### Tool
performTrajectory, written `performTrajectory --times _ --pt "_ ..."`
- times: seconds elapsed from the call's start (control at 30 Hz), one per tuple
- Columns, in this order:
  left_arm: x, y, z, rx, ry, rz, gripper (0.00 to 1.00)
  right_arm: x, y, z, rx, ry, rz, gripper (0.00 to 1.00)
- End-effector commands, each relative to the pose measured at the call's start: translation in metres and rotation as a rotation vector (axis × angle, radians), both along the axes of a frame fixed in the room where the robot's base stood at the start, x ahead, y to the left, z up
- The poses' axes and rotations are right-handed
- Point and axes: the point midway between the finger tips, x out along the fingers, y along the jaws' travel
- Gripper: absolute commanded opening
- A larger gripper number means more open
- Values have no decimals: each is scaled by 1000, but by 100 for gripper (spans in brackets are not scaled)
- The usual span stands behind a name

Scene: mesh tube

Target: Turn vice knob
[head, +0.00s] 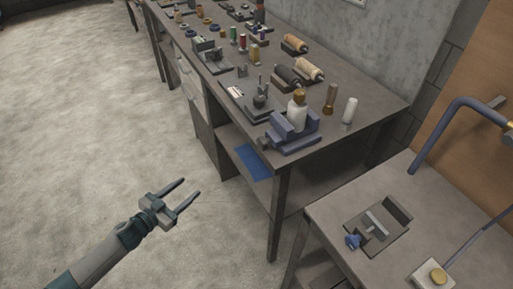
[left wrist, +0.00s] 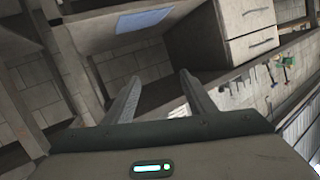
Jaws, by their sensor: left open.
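A small grey vice-like fixture (head: 376,229) with a blue knob (head: 352,241) at its near left lies on the right-hand bench in the head view. A blue-grey vice (head: 292,139) stands at the near end of the long bench, and a white bottle (head: 297,113) with a brown cap stands at it. My left gripper (head: 191,187) is open and empty above the floor, left of both benches and apart from them. Its two fingers also show in the left wrist view (left wrist: 160,77), with nothing between them. My right gripper is not in view.
The long bench (head: 370,105) carries spools, bottles and small tools. A blue sheet (head: 253,162) lies on its lower shelf. A blue bent pipe (head: 447,120) and a box with a yellow button (head: 435,275) are at the right bench. The floor (head: 90,120) at left is clear.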

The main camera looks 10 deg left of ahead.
Motion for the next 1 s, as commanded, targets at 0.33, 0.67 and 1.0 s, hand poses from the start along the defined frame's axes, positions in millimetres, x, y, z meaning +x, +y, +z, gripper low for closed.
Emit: performTrajectory --times 0.33,0.67,1.0 --pt "-29 -86 173 -84 -205 -422 50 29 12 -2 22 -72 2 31" --pt "-43 -99 193 -94 -216 -486 50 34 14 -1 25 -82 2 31" --pt "-40 -101 193 -95 -216 -483 50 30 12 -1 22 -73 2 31"
